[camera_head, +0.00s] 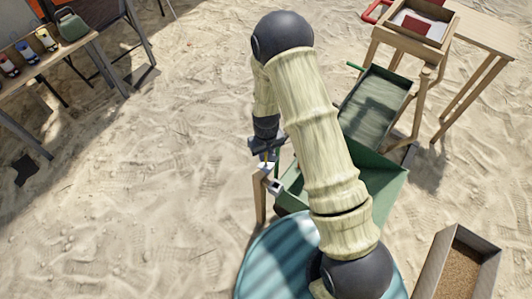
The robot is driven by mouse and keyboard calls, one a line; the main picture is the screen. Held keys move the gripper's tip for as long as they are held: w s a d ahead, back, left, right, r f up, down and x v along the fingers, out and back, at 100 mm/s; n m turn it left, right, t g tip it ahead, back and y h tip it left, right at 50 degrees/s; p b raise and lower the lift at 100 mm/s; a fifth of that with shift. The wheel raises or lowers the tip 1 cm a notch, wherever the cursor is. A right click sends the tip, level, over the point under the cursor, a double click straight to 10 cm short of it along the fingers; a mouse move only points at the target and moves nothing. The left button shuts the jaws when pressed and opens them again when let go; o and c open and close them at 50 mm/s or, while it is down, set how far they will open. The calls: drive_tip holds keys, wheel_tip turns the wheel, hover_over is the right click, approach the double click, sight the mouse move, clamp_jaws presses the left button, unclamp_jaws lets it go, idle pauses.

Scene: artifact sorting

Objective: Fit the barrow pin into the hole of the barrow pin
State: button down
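My gripper (266,158) points down beside the green barrow, just above a small metal fitting (273,186) at the end of a wooden handle or leg (260,205). A thin yellowish piece shows at the fingertips; it is too small to tell whether it is the barrow pin or part of a finger. I cannot tell whether the fingers are open or shut. The green barrow (391,173) is partly hidden behind my arm. The pin hole cannot be made out at this size.
A green sloped trough (376,103) stands behind the barrow, below a wooden sieve box (437,42) and table (487,29). A box of brown grain (459,269) is at lower right. A table (42,60) with small bottles is at upper left. Open sand lies left.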

drive_tip(key=shift+f+b, duration=1.3)
drive_tip(key=shift+f, duration=0.85)
drive_tip(key=c, duration=1.2)
unclamp_jaws()
drive_tip(key=shift+o, duration=0.2)
drive_tip(key=shift+r, duration=0.1)
wheel_tip(320, 180, up, 17)
drive_tip(key=p, duration=0.2)
drive_tip(key=shift+r, duration=0.15)
